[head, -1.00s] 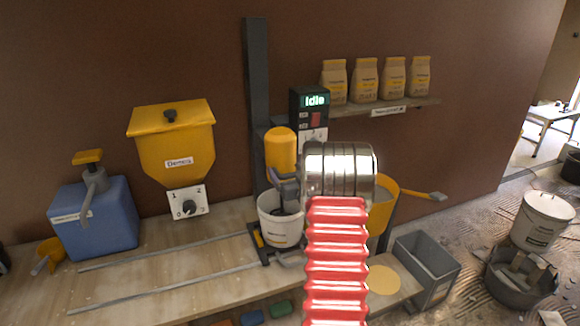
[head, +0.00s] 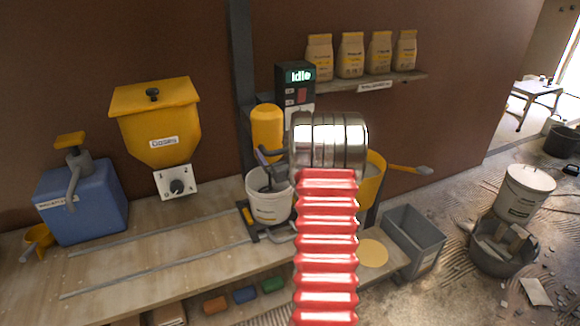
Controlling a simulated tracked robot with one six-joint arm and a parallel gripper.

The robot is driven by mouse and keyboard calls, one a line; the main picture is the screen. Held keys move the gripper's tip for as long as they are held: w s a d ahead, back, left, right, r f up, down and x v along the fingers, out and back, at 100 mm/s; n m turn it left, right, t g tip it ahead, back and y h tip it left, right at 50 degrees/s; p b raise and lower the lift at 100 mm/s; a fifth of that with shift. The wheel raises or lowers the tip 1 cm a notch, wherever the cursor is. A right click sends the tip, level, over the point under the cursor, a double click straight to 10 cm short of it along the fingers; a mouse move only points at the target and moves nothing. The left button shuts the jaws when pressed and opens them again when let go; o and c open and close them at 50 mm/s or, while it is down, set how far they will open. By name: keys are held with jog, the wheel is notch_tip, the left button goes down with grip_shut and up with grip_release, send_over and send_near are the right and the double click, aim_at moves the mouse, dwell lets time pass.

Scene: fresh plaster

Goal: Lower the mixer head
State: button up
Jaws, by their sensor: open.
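The mixer stands on the bench, with a dark upright column (head: 242,80) and a yellow mixer head (head: 266,128). The head is above a white bucket (head: 268,207), with a gap between the head and the bucket rim. A control box (head: 295,92) beside it reads "Idle". My gripper (head: 273,158) shows only in part, as dark grey pieces left of my silver wrist, close to the mixer head and above the bucket. It is open. Whether it touches the mixer cannot be told, as my wrist hides part of it.
A shelf (head: 385,82) with paper bags is at the back right. A yellow bucket (head: 372,180) and a grey bin (head: 413,235) are to the right.

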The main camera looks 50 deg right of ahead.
jog(key=v, duration=1.1)
jog(key=shift+s, duration=0.35)
jog(key=shift+a+f, duration=0.1)
jog(key=shift+f, duration=0.1)
jog(key=s+d+f+m+g, duration=0.2)
jog(key=s+f+g, duration=0.35)
jog(key=f, duration=0.55)
jog(key=s+a+f+g+y, duration=0.1)
jog(key=s+a+g, duration=0.2)
jog(key=a+g, duration=0.1)
jog(key=s+a+r+n+y, duration=0.2)
jog(key=a+r, duration=0.4)
jog(key=a, duration=0.9)
jog(key=s+a+r+n+y, duration=0.2)
jog(key=a+r, duration=0.5)
jog(key=a, duration=0.9)
jog(key=s+a+r+n+g+y, duration=0.1)
jog(key=a+r, duration=0.5)
jog(key=a, duration=0.9)
jog(key=s+n+y, duration=0.1)
jog(key=s+n, duration=0.1)
jog(key=s, duration=0.1)
jog(key=shift+s+a+r+y, duration=0.2)
jog(key=shift+r+y, duration=0.15)
jog(key=shift+y, duration=0.05)
